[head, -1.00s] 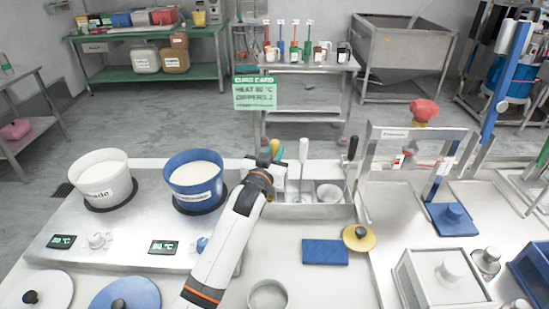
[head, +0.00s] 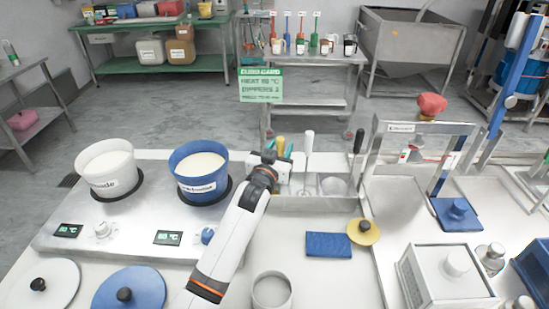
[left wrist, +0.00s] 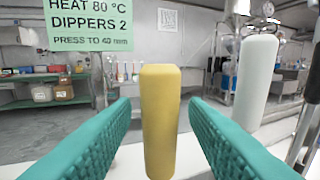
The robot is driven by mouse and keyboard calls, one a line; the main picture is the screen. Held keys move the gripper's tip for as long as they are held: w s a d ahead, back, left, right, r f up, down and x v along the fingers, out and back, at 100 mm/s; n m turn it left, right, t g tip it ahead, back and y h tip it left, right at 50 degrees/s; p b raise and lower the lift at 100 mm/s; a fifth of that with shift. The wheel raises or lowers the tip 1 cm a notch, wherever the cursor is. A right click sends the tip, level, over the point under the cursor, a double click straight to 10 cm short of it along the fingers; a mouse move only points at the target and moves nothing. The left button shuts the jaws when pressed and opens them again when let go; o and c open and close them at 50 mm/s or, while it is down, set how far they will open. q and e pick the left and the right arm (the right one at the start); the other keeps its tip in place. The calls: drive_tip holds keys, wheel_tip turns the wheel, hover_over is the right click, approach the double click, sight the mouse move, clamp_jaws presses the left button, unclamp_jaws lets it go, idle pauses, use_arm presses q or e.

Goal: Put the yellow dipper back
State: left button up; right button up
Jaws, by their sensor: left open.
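The yellow dipper's handle (left wrist: 160,120) stands upright between the two teal fingers of my left gripper (left wrist: 160,135) in the left wrist view. The fingers are apart, with a gap on each side of the handle. In the head view the yellow handle (head: 280,145) shows just behind my left gripper (head: 268,158), at the left end of the metal holder (head: 325,205). The dipper's lower part is hidden. A white handle (left wrist: 257,80) stands to its right; it also shows in the head view (head: 308,143). My right gripper is not in view.
A blue pot (head: 198,190) and a white pot (head: 105,182) of pale liquid stand on the heater, left of my arm. A black-handled tool (head: 357,150) stands at the holder's right end. A green card (head: 261,85) hangs behind. A blue cloth (head: 328,245) lies in front.

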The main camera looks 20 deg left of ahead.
use_arm(q)
drive_tip(key=s, duration=1.2)
drive_tip(key=shift+a+b, duration=0.25)
drive_tip(key=shift+b, duration=0.2)
drive_tip(key=shift+r, duration=0.1)
